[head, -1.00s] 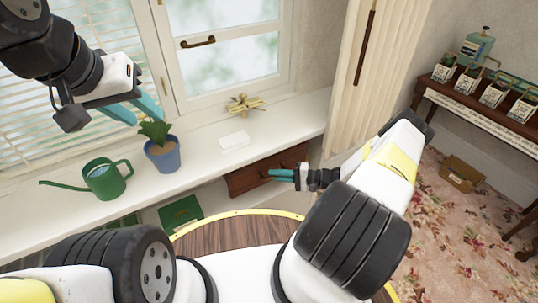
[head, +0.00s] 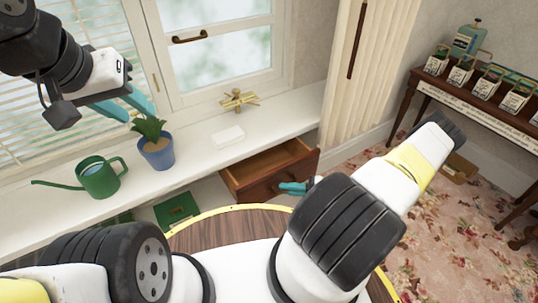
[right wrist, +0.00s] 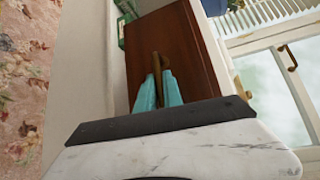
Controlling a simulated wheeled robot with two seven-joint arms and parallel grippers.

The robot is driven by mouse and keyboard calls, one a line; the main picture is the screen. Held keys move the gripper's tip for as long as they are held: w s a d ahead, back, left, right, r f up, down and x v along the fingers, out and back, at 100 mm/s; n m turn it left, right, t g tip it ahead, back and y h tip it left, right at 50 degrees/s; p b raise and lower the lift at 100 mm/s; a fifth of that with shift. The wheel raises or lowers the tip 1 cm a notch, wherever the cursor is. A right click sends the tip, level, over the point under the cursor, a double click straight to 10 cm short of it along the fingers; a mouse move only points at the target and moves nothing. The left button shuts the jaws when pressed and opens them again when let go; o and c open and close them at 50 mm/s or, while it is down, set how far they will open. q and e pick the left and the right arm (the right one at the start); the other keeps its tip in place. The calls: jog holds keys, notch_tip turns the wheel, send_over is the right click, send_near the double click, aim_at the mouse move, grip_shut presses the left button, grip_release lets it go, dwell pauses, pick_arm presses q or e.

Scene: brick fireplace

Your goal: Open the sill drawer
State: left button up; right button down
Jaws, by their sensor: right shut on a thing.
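The sill drawer (head: 262,188) is a brown wooden drawer under the white window sill. It stands pulled out, and its empty-looking inside shows in the head view. My right gripper (head: 293,188) is at its front. In the right wrist view the two teal fingers (right wrist: 158,90) are shut on the brass drawer handle (right wrist: 157,66) on the wooden drawer front. In the head view my arm hides part of this hold. My left gripper (head: 128,104) is up at the left, above the sill and near the potted plant, with its two teal fingers apart and nothing between them.
On the sill (head: 290,112) are a green watering can (head: 100,178), a blue plant pot (head: 157,152), a white block (head: 228,137) and a brass object (head: 239,99). A side table with packets (head: 487,83) stands right.

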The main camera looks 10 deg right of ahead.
jog(key=shift+s+d, duration=0.3)
jog(key=shift+s, duration=0.35)
jog(key=shift+s+d, duration=0.25)
jog(key=shift+s, duration=0.35)
jog(key=c, duration=1.8)
grip_release()
jog(key=v, duration=0.7)
jog(key=shift+s+d, duration=0.2)
jog(key=shift+d, duration=0.15)
